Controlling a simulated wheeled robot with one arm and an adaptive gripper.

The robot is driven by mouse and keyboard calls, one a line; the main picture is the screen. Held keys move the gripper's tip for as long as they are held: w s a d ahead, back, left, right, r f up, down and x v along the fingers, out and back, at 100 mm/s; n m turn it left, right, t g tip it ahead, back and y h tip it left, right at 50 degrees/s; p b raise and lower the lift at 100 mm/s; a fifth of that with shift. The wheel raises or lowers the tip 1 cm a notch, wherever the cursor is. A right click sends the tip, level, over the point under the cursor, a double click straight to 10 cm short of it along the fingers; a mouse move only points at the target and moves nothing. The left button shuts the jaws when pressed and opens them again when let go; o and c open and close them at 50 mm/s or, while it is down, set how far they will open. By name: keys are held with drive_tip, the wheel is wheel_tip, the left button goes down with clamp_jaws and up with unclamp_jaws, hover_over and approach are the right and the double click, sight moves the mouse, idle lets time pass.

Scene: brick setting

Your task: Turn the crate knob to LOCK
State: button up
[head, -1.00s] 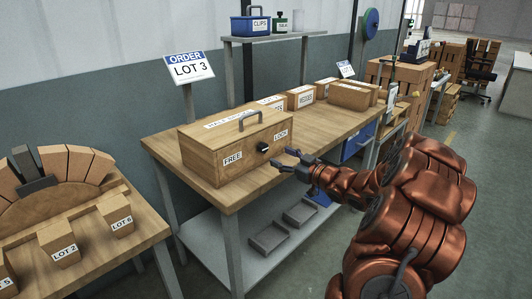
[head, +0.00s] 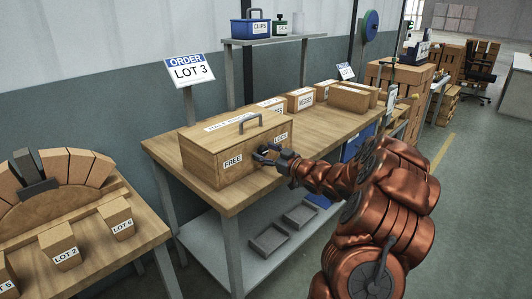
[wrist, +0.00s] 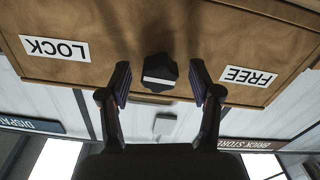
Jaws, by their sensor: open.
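The wooden crate (head: 236,147) stands on the middle workbench with a metal handle on its lid. Its front face carries a FREE label (head: 233,161) on the left and a LOCK label (head: 280,137) on the right, partly covered by my gripper in the head view. The wrist view is upside down and shows the black knob (wrist: 160,72) between the FREE (wrist: 249,76) and LOCK (wrist: 54,49) labels, with a pale bar on it. My gripper (wrist: 159,80) is open, its fingers on either side of the knob with gaps visible. In the head view my gripper (head: 264,152) is at the crate's front.
An ORDER LOT 3 sign (head: 189,71) stands behind the crate. Several cardboard boxes (head: 300,99) sit further along the bench. Grey trays (head: 270,240) lie on the lower shelf. A second bench with LOT blocks (head: 60,247) is at the left.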

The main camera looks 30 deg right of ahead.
drive_tip(key=c, duration=1.1)
drive_tip(key=shift+c, duration=0.2)
